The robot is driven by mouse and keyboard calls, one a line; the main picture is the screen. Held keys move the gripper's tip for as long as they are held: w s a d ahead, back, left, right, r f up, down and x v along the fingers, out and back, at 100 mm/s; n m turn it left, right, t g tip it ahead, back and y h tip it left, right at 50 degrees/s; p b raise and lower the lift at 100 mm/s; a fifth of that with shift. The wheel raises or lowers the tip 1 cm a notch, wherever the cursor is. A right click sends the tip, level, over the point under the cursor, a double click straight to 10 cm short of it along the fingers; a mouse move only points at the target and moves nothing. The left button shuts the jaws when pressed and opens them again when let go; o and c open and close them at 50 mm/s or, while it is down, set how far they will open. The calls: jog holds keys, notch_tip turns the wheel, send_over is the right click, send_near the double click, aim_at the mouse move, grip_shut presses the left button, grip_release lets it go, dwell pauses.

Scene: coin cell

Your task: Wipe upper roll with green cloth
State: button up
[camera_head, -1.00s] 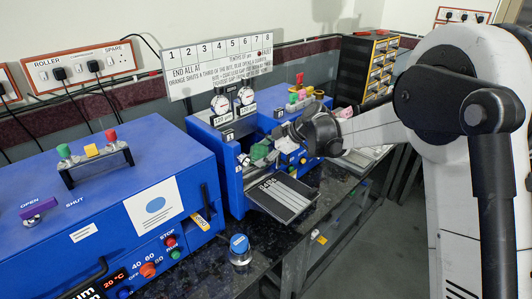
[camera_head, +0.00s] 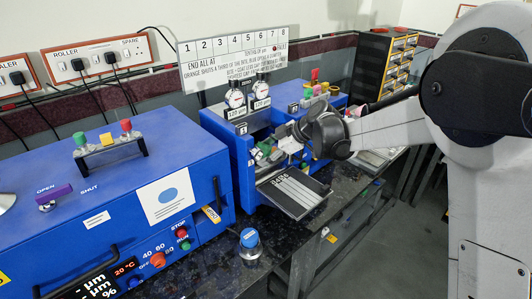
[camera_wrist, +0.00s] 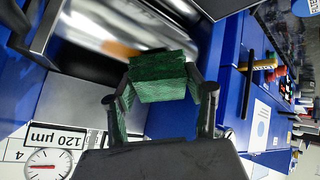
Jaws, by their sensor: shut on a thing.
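My gripper (camera_wrist: 160,95) is shut on a folded green cloth (camera_wrist: 162,78), which sits between its two fingers in the wrist view. In the head view the gripper (camera_head: 282,146) is small and partly hidden by my wrist, inside the front opening of the blue roll machine (camera_head: 222,147). The cloth there is only a small green patch (camera_head: 258,156). A shiny metal roll surface (camera_wrist: 105,28) lies just beyond the cloth in the wrist view, streaked with brown and white reflections. I cannot tell whether the cloth touches it, or which roll it is.
Two dials (camera_head: 235,98) with 120 µm labels stand on top of the machine. A dark ruled tray (camera_head: 293,192) juts out in front. A large blue unit (camera_head: 100,200) stands at left, and a blue-lidded jar (camera_head: 249,240) is on the dark bench. A drawer cabinet (camera_head: 385,65) stands at the back right.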

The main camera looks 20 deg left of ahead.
jog(key=shift+s+d+r+p, duration=0.25)
jog(key=shift+d+r+p, duration=0.15)
jog(key=shift+r, duration=0.45)
jog(key=shift+s+d+r+p, duration=0.2)
jog(key=shift+d+r+p, duration=0.2)
jog(key=shift+r, duration=0.45)
jog(key=shift+s+d+r+p, duration=0.3)
jog(key=shift+d+r, duration=0.1)
jog(key=shift+r, duration=0.45)
jog(key=shift+r, duration=0.1)
jog(key=shift+s+d+r+p, duration=0.15)
jog(key=shift+d+r+p, duration=0.15)
jog(key=shift+r, duration=0.35)
jog(key=shift+s+d+r+p, duration=0.15)
jog(key=shift+d+r+p, duration=0.15)
jog(key=shift+r, duration=0.3)
jog(key=shift+f, duration=0.1)
jog(key=shift+w+a+f+b, duration=0.3)
jog(key=shift+a+f+b, duration=0.15)
jog(key=shift+f+b, duration=0.45)
jog(key=shift+w+a+f+b, duration=0.25)
jog(key=shift+a+f+b, duration=0.35)
jog(key=shift+f, duration=0.5)
jog(key=shift+w+a+f+b, duration=0.35)
jog(key=shift+f+b, duration=0.45)
jog(key=shift+f, duration=0.2)
